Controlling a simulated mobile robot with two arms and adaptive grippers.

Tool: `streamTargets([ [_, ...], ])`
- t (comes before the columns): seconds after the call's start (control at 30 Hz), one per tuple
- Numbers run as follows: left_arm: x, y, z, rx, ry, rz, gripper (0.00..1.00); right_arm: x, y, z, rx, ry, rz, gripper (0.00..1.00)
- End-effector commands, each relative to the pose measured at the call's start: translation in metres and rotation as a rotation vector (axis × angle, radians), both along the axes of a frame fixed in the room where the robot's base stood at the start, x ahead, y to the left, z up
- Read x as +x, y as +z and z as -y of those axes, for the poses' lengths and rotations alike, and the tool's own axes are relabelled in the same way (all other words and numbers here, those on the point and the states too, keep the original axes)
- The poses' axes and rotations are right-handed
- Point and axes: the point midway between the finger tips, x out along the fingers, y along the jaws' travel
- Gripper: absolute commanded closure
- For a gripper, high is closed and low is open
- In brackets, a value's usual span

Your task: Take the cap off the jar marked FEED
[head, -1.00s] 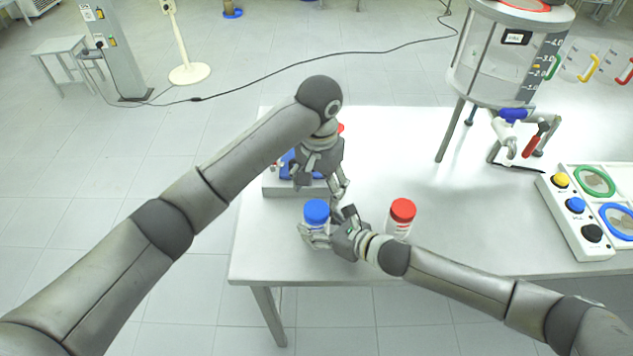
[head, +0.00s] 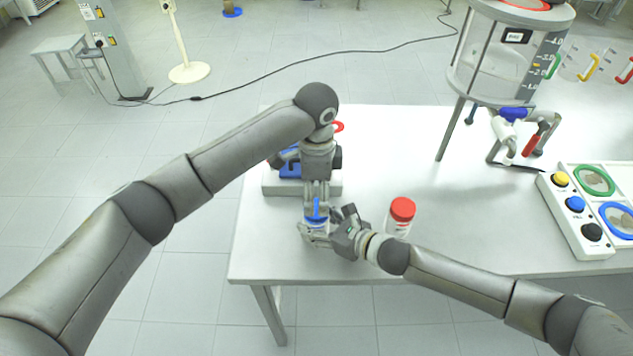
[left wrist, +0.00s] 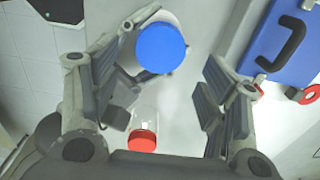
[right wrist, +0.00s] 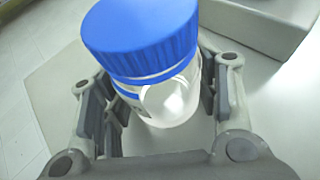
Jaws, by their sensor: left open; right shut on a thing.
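A jar (right wrist: 172,102) with a blue screw cap (right wrist: 140,35) stands near the table's left front corner. My right gripper (right wrist: 160,90) is shut around the jar's clear body, below the cap. My left gripper (head: 316,208) is open, pointing down from above, with its fingers on either side of the blue cap; the cap also shows between them in the left wrist view (left wrist: 160,48). I cannot tell whether the fingers touch it. A second jar with a red cap (head: 402,209) stands to the right. No FEED mark is readable on either jar.
A blue case (left wrist: 285,45) with a black handle is on a grey block (head: 275,187) behind the jar. A glass reactor (head: 505,60) on legs stands at the back right. A button panel (head: 575,215) is at the right. The table's middle (head: 400,150) is clear.

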Motion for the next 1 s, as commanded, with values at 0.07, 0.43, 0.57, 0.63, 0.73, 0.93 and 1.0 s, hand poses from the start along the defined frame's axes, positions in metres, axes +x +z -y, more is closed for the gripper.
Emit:
streamTargets([
  [0.07,0.000,-0.015,0.000,0.002,0.001,-0.002,0.31,-0.001,-0.001,0.000,-0.001,0.000,-0.002,1.00],
  [0.43,0.000,-0.051,0.000,0.000,0.002,0.000,0.31,-0.001,-0.001,0.000,-0.001,0.000,-0.002,1.00],
  [0.57,0.000,-0.052,0.000,0.000,0.002,0.001,0.31,0.000,-0.001,0.000,-0.001,0.000,-0.002,1.00],
  [0.63,0.000,-0.052,0.000,0.000,0.002,0.001,0.31,0.000,-0.001,0.000,-0.001,0.000,-0.002,1.00],
  [0.73,0.000,-0.052,0.000,0.000,0.002,0.001,0.35,0.000,-0.001,0.000,-0.001,0.000,-0.002,1.00],
  [0.93,0.000,-0.052,0.000,0.000,0.002,0.001,0.60,0.000,-0.001,0.000,-0.001,0.000,-0.002,1.00],
  [1.0,0.000,-0.052,0.000,0.000,0.002,0.001,0.69,0.000,-0.001,0.000,-0.001,0.000,-0.002,1.00],
])
